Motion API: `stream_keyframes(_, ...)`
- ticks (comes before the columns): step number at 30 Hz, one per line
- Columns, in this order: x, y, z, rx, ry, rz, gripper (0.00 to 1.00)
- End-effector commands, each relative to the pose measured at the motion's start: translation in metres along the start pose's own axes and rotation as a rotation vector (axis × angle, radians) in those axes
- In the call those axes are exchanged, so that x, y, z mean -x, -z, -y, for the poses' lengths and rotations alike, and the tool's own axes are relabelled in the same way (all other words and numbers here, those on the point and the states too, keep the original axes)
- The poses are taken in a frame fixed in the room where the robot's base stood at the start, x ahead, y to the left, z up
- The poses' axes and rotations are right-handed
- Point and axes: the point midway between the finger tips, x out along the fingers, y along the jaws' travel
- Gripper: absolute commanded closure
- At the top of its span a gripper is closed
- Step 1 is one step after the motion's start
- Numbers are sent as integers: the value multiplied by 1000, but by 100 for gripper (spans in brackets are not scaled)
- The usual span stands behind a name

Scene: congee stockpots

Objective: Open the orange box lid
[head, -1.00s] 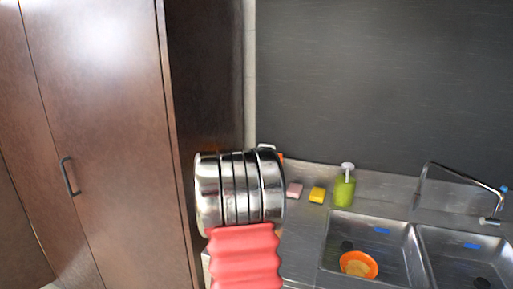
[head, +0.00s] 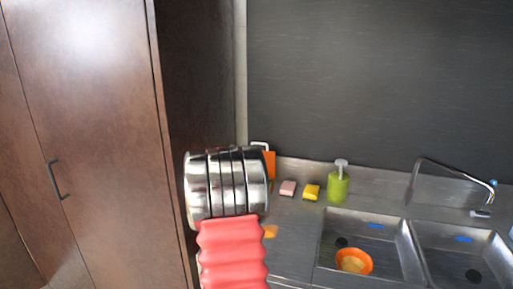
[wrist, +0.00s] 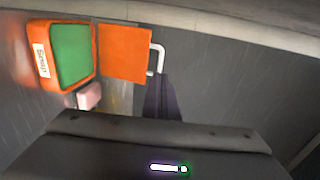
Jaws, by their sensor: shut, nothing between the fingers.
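In the wrist view, the orange box (wrist: 87,50) shows a green inside and a white label on its side. Its flat orange lid (wrist: 125,54) stands open beside the green opening, with a white handle (wrist: 158,50) at its far edge. My gripper (wrist: 161,98) shows as a dark, narrow tip below the handle; it is shut and empty, and I cannot tell whether it touches the lid. In the head view, the upright lid (head: 270,165) and handle (head: 260,145) show behind my arm, which hides most of the box.
A pink sponge (head: 288,188), a yellow sponge (head: 312,192) and a green soap bottle (head: 338,185) stand along the counter's back. A double sink (head: 372,228) with an orange bowl (head: 354,261) and a faucet (head: 420,180) is at right. A tall brown cabinet (head: 85,130) fills the left.

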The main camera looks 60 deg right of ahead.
Motion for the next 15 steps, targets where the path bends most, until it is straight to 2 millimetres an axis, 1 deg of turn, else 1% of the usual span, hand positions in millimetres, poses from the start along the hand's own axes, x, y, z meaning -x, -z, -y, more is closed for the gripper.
stream_keyframes(3,-17,0,-1,0,0,-1,100)
stream_keyframes(15,-68,2,0,-1,1,-3,100)
